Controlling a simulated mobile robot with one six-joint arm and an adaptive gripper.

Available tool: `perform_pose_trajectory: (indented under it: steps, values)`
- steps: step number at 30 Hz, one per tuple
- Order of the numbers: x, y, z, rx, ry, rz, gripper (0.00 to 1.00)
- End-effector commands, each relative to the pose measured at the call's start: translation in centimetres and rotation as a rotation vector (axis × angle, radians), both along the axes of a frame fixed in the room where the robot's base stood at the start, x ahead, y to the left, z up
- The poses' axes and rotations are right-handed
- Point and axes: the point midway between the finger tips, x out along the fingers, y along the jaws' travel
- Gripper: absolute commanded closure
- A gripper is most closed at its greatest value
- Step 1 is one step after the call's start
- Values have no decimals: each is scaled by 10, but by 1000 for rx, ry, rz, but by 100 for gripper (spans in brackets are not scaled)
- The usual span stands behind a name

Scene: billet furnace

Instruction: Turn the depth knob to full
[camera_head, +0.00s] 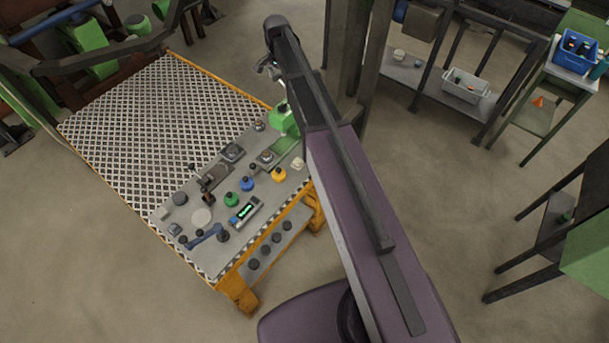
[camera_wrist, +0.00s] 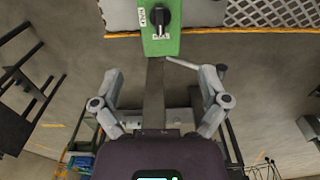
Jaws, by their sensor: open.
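A black knob (camera_wrist: 161,17) sits on a green box (camera_wrist: 160,46) at the top of the wrist view. Small white labels lie beside and below the knob, too small to read surely. The knob's pointer runs roughly up and down in that picture. My gripper (camera_wrist: 158,76) is open, with its fingers spread wide, below the box in the wrist view and apart from the knob. In the head view the green box (camera_head: 284,121) stands at the bench's right end. There my gripper (camera_head: 270,68) is partly hidden by my arm, and I cannot make out the knob.
The bench (camera_head: 186,222) carries several coloured pots, a blue clamp-like tool (camera_head: 204,236) and a device with a green display (camera_head: 245,212). A mesh surface (camera_head: 140,120) lies behind. Steel posts (camera_head: 350,60) stand close to my arm. A grey bin (camera_head: 464,87) is on a shelf at right.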

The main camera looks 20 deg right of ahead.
Motion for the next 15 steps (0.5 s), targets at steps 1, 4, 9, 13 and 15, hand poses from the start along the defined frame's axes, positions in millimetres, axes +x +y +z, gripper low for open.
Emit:
perform_pose_trajectory:
  steps: [1,4,9,13,15]
  values:
    - [0,0,7,0,0,0,6]
    - [0,0,13,0,0,0,6]
    - [0,0,21,0,0,0,6]
    - [-5,0,18,0,0,9,6]
    - [-10,0,13,0,0,24,6]
